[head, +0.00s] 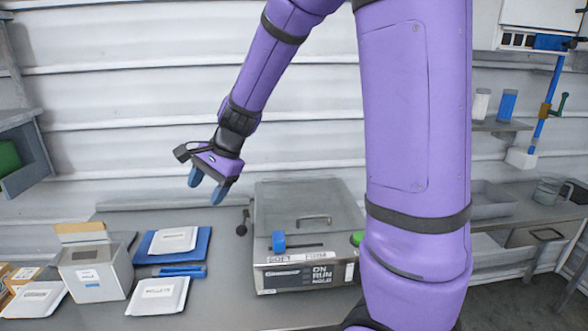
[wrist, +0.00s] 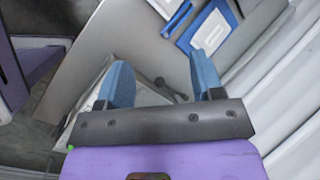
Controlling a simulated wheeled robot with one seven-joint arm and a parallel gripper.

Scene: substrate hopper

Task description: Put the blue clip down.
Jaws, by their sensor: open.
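The blue clip (head: 182,271) lies flat on the worktop in the head view, along the front edge of a blue mat (head: 205,244). In the wrist view the clip (wrist: 178,18) shows at the top, beside the mat (wrist: 187,41). My gripper (head: 208,185) is raised above the worktop, up and to the right of the clip and apart from it. Its two blue fingers are spread with nothing between them; they also show in the wrist view (wrist: 163,80).
White packets (head: 158,296) lie left and front of the clip, with one on the mat. An open white box (head: 94,273) stands at the left. A grey machine (head: 305,230) with a blue knob (head: 278,241) stands at the right. Bare worktop (head: 228,290) lies between clip and machine.

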